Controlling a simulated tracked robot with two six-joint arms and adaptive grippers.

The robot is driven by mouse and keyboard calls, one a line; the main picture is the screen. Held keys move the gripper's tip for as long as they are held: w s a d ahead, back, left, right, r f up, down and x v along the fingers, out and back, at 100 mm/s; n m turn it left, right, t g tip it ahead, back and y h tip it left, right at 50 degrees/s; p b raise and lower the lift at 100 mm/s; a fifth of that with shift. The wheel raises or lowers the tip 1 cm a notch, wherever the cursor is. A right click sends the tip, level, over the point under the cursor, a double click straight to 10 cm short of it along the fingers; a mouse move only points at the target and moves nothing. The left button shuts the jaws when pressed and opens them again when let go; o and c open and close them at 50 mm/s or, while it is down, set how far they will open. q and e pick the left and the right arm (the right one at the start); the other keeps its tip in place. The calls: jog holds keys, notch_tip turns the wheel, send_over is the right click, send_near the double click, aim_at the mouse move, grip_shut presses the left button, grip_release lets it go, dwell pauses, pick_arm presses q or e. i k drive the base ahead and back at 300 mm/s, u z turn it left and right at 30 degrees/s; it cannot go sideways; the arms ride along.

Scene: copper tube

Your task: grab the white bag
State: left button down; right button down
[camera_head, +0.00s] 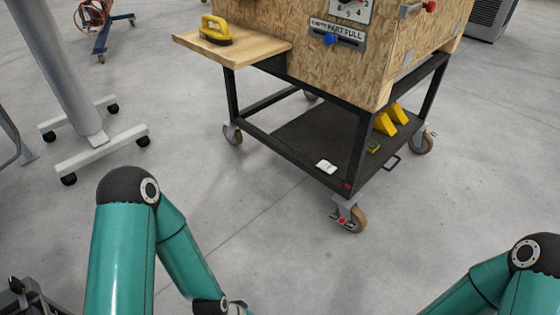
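A small white item (326,167) lies on the dark lower shelf (305,140) of the wheeled cart, close to its front edge. It is too small to tell whether it is the white bag; no other bag shows. My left arm comes up from the bottom left and bends down to the bottom edge, well short of the cart. Its gripper is not visible. My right arm shows only in the bottom right corner, and its gripper is outside the picture.
A wooden box (400,50) sits on the cart, with a side board (255,50) holding a yellow-handled brush (215,30). Yellow wedges (388,120) and a small green-yellow item (373,147) are on the lower shelf. A wheeled stand (95,141) is at left. Floor before the cart is clear.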

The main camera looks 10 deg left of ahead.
aim_at(328, 168)
jog(key=u, duration=0.7)
jog(key=i, duration=1.55)
jog(key=z, duration=0.15)
